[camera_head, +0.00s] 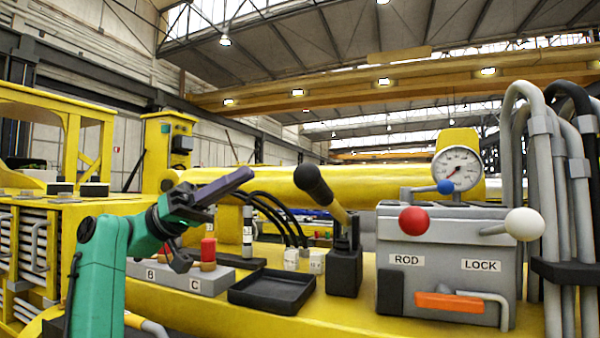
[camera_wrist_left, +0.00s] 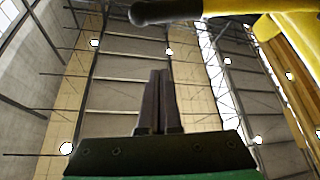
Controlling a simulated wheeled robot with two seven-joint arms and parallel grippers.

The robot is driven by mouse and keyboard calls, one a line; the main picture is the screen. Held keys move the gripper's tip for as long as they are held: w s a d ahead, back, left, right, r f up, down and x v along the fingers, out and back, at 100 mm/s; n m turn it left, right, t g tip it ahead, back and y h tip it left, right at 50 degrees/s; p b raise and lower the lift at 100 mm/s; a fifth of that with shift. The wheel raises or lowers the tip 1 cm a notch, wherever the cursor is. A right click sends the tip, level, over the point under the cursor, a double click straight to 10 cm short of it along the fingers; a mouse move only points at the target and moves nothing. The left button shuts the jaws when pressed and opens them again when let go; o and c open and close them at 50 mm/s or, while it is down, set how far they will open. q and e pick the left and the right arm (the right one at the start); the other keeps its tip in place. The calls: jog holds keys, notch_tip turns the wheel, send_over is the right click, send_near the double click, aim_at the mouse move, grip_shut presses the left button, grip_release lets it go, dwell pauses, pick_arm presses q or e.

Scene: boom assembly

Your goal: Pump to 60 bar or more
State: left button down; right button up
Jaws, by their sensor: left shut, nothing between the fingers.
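The pump lever has a black grip (camera_head: 313,184) on a yellow shaft, tilted up to the left from a black pump block (camera_head: 345,270). The round white pressure gauge (camera_head: 457,168) stands on top of the grey valve box (camera_head: 447,236); its scale is too small to read surely. My left gripper (camera_head: 246,174) is shut and empty, left of the lever grip and apart from it, fingers pointing right and slightly up. In the left wrist view its shut fingers (camera_wrist_left: 159,74) point up, and the black lever grip (camera_wrist_left: 165,11) crosses the top. My right gripper is not in view.
The valve box carries a red knob (camera_head: 413,220), a white knob (camera_head: 525,224), a blue knob (camera_head: 445,187) and an orange handle (camera_head: 455,302). A black tray (camera_head: 272,289) and a grey block labelled B and C (camera_head: 195,284) lie below my left gripper. Grey hoses (camera_head: 553,190) stand right.

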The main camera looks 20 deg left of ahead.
aim_at(299, 175)
pick_arm(q)
jog(key=w+p+x, duration=0.1)
jog(key=p+x, duration=0.4)
jog(key=x, duration=0.6)
jog(key=f, duration=0.2)
jog(key=s+f+p, duration=0.1)
jog(key=f, duration=0.1)
jog(key=shift+d, duration=0.4)
jog(key=shift+a+f, duration=0.15)
jog(key=shift+f, duration=0.15)
jog(key=shift+s, duration=0.1)
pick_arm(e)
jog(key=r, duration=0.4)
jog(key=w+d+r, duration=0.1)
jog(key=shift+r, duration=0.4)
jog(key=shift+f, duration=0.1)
